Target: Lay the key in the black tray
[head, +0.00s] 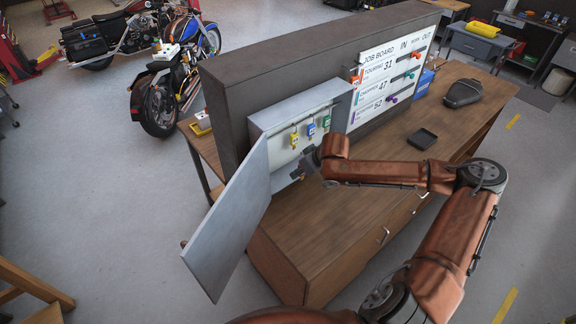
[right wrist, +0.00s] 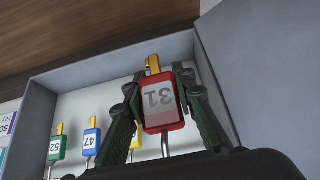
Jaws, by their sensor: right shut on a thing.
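The key with a red tag marked 31 (right wrist: 162,104) sits between the fingers of my right gripper (right wrist: 165,100) in the right wrist view, which looks upside down. My right gripper is shut on it. A metal hook shows just beside the tag; I cannot tell whether the key still touches it. In the head view my right gripper (head: 303,168) is at the front of the open grey key cabinet (head: 290,115), and the red key is hidden there. The black tray (head: 422,138) lies empty on the wooden bench, right of the cabinet. My left gripper is out of view.
Yellow (head: 294,140), blue (head: 311,127) and green (head: 326,123) tagged keys hang in the cabinet. Its door (head: 235,220) stands open toward the front left. A job board (head: 385,80) rises behind the bench (head: 355,190). A dark case (head: 463,92) lies beyond the tray.

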